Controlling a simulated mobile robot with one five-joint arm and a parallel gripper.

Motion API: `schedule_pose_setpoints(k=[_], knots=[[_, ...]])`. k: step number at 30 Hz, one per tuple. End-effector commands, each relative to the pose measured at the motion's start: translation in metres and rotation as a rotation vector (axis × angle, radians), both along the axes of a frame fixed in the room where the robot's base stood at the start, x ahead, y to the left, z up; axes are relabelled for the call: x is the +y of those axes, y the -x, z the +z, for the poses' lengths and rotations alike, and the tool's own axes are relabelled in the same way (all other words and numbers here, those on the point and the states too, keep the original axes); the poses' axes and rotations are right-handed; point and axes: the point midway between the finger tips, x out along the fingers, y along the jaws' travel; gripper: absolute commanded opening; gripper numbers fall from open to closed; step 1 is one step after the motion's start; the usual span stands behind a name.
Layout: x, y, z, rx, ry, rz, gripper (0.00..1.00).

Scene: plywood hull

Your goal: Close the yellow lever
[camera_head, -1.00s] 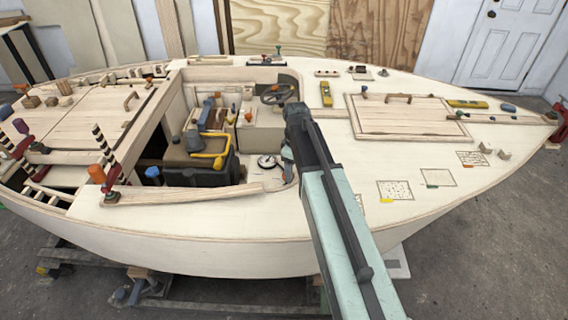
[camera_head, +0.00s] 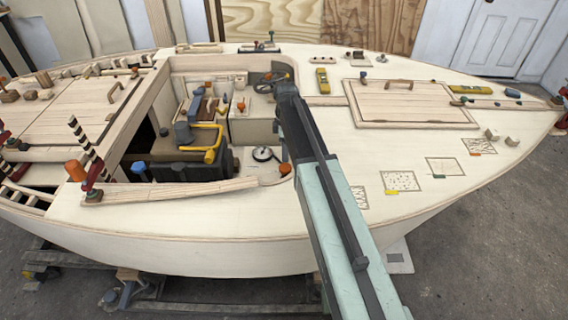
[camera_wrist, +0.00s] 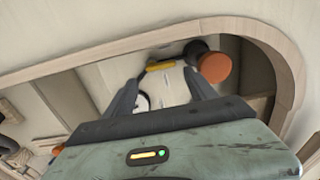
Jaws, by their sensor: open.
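A small yellow bar (camera_wrist: 160,65) with dark ends, which looks like the yellow lever, lies on a pale surface just beyond my fingertips in the wrist view. My gripper (camera_wrist: 163,88) is open, with one dark finger on each side and nothing held. An orange knob (camera_wrist: 213,67) on a dark stem stands right of the bar, close to the right finger. In the head view my arm covers the area under its end, and I cannot make out this bar there.
The wooden cockpit rim (camera_wrist: 255,35) curves around the gripper. The pale deck (camera_head: 225,215) is clear in front.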

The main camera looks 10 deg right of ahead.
Motion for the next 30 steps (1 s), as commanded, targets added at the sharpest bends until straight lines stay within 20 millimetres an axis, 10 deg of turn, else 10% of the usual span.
schedule_pose_setpoints(k=[10, 20, 26, 30], knots=[[0.001, 0.000, -0.064, 0.000, 0.000, 0.001, 0.65], [0.002, 0.000, -0.068, 0.000, 0.000, 0.001, 0.65], [0.002, 0.000, -0.068, 0.000, 0.000, 0.002, 0.18], [0.002, 0.000, -0.068, 0.000, 0.000, -0.002, 0.16]])
